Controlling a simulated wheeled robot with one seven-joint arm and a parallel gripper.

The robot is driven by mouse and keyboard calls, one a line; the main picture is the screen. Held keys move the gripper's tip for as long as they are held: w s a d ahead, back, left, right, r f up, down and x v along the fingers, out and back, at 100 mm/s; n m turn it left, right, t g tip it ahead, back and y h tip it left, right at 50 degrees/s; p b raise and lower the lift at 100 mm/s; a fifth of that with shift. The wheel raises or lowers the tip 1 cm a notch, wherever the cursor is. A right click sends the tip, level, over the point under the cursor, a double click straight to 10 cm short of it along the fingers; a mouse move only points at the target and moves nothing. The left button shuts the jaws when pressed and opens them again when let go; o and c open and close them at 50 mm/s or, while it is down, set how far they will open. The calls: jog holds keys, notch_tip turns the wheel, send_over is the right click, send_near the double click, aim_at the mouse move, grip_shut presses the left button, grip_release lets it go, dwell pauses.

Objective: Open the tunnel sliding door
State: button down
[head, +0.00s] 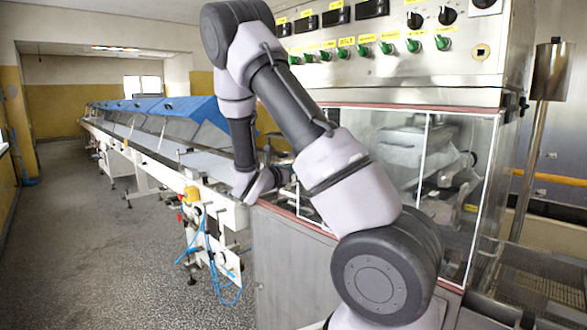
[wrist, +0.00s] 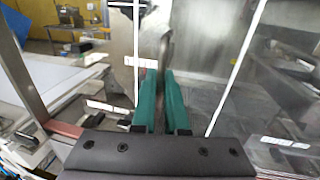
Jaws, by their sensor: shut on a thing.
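The sliding door is a clear panel with white edge strips (head: 424,160) on the front of the steel machine. In the wrist view a white strip (wrist: 235,72) runs upright just right of my gripper. My gripper (wrist: 161,78) has two teal fingers, shut on a narrow, upright grey part that looks like the door's handle. That part is mostly hidden between the fingers. In the head view my gripper is at the left end of the clear front, largely hidden by my arm. I cannot tell how far the door stands open.
A control panel (head: 390,45) with green knobs sits above the clear front. A long conveyor with blue covers (head: 180,107) runs away at left. A steel post (head: 545,100) stands at right. The grey floor (head: 90,240) at left is free.

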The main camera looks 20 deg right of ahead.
jog(key=shift+s+d, duration=0.1)
jog(key=shift+s, duration=0.1)
jog(key=c, duration=0.9)
grip_release()
jog(key=shift+c, duration=0.2)
jog(key=v, duration=1.1)
jog(key=shift+f, duration=0.1)
